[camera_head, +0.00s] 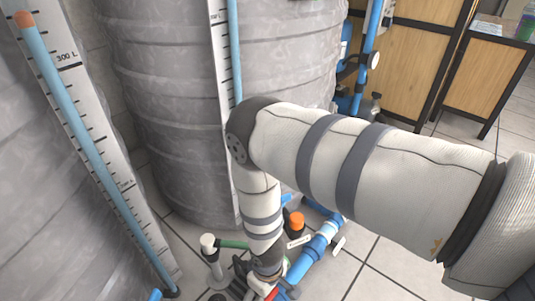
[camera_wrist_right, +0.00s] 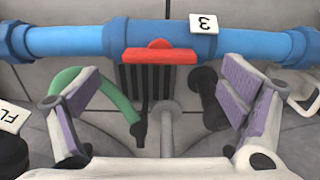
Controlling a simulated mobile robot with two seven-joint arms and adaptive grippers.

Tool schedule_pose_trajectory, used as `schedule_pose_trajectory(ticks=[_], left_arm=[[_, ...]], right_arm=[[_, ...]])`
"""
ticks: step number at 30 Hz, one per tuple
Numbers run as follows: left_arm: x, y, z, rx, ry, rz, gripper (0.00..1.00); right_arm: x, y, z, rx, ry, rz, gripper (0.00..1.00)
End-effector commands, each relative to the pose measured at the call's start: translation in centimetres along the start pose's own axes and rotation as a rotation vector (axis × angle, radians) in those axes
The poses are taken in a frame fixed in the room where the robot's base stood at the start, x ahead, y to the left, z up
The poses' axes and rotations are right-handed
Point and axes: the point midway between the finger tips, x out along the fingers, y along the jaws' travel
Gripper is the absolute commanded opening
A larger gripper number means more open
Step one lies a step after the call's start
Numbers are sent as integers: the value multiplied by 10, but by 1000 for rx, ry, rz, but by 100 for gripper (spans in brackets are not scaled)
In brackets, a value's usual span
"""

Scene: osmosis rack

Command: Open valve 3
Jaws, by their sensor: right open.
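The red valve handle (camera_wrist_right: 160,56) sits on a blue pipe (camera_wrist_right: 65,41) in the right wrist view, beside a white tag marked 3 (camera_wrist_right: 204,23). My right gripper (camera_wrist_right: 160,80) is open, its purple-padded fingers spread to the left and right of the handle. I see no contact between the fingers and the handle. In the head view my right arm comes in from the right and bends down, with its gripper (camera_head: 265,283) low among the pipes and partly hidden. My left gripper is not in view.
Large grey tanks (camera_head: 165,110) with level scales stand behind and left of the arm. A green hose (camera_wrist_right: 95,90) and a dark fitting (camera_wrist_right: 212,100) lie close to the right gripper's fingers. Tiled floor is open at lower right.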

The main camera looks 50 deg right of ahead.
Motion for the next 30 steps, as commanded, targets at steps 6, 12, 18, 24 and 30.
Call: schedule_pose_trajectory(ticks=[6,12,18,24,30], left_arm=[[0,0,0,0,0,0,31],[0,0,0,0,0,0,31],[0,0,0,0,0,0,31],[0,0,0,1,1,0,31],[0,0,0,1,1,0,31]], right_arm=[[-55,0,-1,0,3,1,92],[-75,0,0,0,1,1,92],[-75,0,0,0,0,0,92],[-75,0,1,0,0,0,92],[-45,-15,95,20,-147,-23,92]])
